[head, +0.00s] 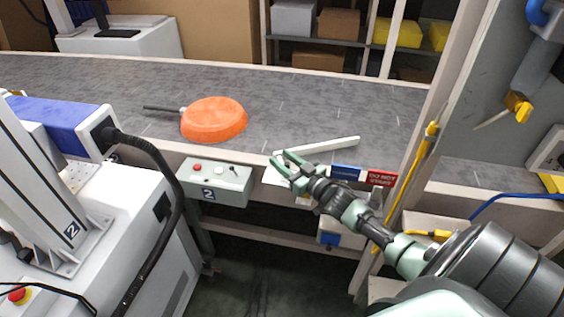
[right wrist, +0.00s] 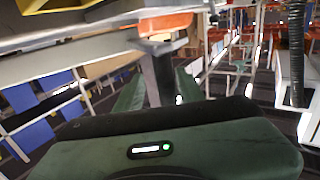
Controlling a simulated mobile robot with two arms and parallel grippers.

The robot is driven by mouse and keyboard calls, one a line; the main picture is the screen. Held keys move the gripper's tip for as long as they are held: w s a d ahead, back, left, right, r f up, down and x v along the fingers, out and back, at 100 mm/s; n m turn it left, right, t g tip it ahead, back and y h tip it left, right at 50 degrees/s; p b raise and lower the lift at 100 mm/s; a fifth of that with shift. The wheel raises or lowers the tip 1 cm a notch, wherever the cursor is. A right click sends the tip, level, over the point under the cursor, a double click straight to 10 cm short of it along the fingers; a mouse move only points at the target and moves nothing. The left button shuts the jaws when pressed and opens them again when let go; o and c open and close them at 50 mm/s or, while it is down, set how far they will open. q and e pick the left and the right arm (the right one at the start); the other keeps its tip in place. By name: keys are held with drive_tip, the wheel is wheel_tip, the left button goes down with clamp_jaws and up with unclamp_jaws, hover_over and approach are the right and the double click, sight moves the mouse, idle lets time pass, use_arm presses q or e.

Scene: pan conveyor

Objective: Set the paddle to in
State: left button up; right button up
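The paddle appears to be the long pale bar (head: 325,144) lying at a slant along the near edge of the grey conveyor (head: 330,110). My right gripper (head: 284,162) is at the bar's left end, over the conveyor's front edge, with its green fingers spread apart. In the right wrist view the two fingers (right wrist: 158,92) stand apart, with a dark grey upright piece between them; I cannot tell whether they touch it. An orange pan (head: 214,119) lies on the belt to the left, its dark handle pointing left. My left gripper is not in view.
A control box (head: 215,182) marked 2, with a red button, hangs on the conveyor's front left of my right gripper. Blue and red signs (head: 364,175) sit to its right. A pale post (head: 432,130) rises at the right. A white machine (head: 120,230) fills the lower left.

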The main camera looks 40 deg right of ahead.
drive_tip(key=shift+s+a+f, duration=0.1)
drive_tip(key=shift+a+f, duration=0.05)
drive_tip(key=shift+s, duration=0.25)
drive_tip(key=s+d, duration=0.1)
drive_tip(key=s, duration=0.6)
drive_tip(key=shift+b, duration=0.35)
